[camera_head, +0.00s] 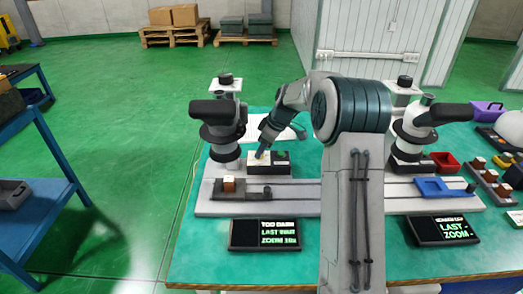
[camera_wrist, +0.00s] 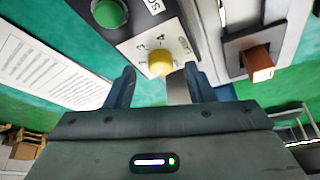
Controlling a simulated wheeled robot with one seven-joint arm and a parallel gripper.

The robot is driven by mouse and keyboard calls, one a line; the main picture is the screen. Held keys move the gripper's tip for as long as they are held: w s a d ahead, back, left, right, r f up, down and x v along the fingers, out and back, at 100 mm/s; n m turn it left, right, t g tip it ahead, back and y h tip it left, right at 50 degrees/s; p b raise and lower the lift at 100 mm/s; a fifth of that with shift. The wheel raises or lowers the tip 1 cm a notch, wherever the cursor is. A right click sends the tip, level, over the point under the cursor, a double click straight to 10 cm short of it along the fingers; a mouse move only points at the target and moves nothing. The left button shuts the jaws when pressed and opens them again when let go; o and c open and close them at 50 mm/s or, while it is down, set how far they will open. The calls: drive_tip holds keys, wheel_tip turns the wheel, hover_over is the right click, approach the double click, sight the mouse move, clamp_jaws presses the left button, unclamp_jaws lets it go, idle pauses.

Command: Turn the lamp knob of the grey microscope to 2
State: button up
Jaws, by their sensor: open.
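The grey microscope (camera_head: 220,130) stands at the left of the bench, with a dark head. A control box (camera_head: 268,166) is beside its base. In the wrist view the yellow knob (camera_wrist: 160,62) sits on the box's pale dial plate (camera_wrist: 140,45), near a green button (camera_wrist: 109,13). Numbers such as 3 and 4 ring the knob; its pointer setting cannot be read. My gripper (camera_wrist: 160,70) is open, its fingertips on either side of the knob at its near edge; contact cannot be told. In the head view my gripper (camera_head: 263,150) is over the box.
An orange-brown block (camera_head: 229,184) sits on the stage rail, right of the knob in the wrist view (camera_wrist: 258,62). A display (camera_head: 265,234) reads "TOO DARK". A paper sheet (camera_wrist: 45,65) lies left.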

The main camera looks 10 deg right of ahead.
drive_tip(key=shift+x, duration=1)
drive_tip(key=c, duration=1)
drive_tip(key=shift+m+b, duration=0.3)
drive_tip(key=shift+m, duration=0.1)
drive_tip(key=m+h+b, duration=0.1)
drive_tip(key=m, duration=0.1)
drive_tip(key=shift+s+a+m+t+b, duration=0.1)
drive_tip(key=shift+a+m+t+b, duration=0.05)
drive_tip(key=shift+m+t+b, duration=0.2)
drive_tip(key=shift+a+m+t+h, duration=0.1)
drive_tip(key=shift+m+t+h, duration=0.25)
drive_tip(key=shift+m, duration=0.75)
drive_tip(key=shift+m+t+h, duration=0.2)
drive_tip(key=shift+m+h, duration=0.15)
drive_tip(key=shift+m, duration=0.7)
